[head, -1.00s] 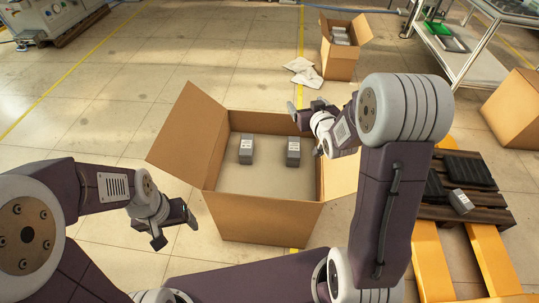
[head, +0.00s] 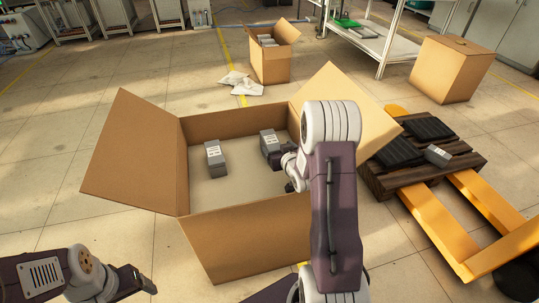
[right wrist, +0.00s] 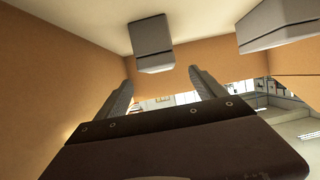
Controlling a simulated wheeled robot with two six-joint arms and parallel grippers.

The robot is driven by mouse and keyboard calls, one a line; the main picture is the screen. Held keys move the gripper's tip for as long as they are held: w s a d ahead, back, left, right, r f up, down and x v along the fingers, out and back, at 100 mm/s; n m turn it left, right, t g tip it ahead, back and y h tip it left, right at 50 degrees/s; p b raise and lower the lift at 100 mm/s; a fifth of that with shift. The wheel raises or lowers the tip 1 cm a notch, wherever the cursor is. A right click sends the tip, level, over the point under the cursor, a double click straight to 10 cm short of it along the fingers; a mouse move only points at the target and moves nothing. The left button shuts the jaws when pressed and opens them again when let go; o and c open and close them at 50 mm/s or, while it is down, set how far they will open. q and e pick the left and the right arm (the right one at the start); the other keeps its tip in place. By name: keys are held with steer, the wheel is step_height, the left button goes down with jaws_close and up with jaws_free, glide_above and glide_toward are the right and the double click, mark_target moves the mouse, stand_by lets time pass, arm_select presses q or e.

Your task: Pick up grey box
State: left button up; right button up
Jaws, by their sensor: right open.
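Two grey boxes with white labels stand apart on the floor of a large open cardboard carton (head: 245,240) in the head view: a left one (head: 216,160) and a right one (head: 270,145). My right gripper (head: 284,152) is inside the carton, close beside the right grey box, partly hidden by my arm. In the right wrist view, its two fingers (right wrist: 160,84) are spread and empty. One grey box (right wrist: 152,46) shows beyond the fingertips, slightly left of centre. Another (right wrist: 268,26) is at the upper right. My left gripper (head: 136,281) is outside the carton at lower left; its opening is unclear.
The carton's walls and raised flaps surround the grey boxes. A pallet (head: 440,168) with dark pads and another grey box (head: 437,155) is at right, on a yellow pallet truck (head: 450,235). A smaller carton (head: 270,66) and white sheets (head: 240,83) lie behind.

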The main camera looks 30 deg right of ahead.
mark_target(273, 142)
steer(key=b+x, duration=0.1)
steer(key=x, duration=0.2)
steer(key=shift+f, duration=0.15)
steer(key=shift+w+d, duration=0.1)
steer(key=shift+w, duration=0.35)
steer(key=b+x, duration=0.4)
steer(key=x, duration=0.1)
steer(key=shift+s+f, duration=0.15)
steer(key=shift+f, duration=0.05)
steer(key=shift+r, duration=0.15)
jaws_close()
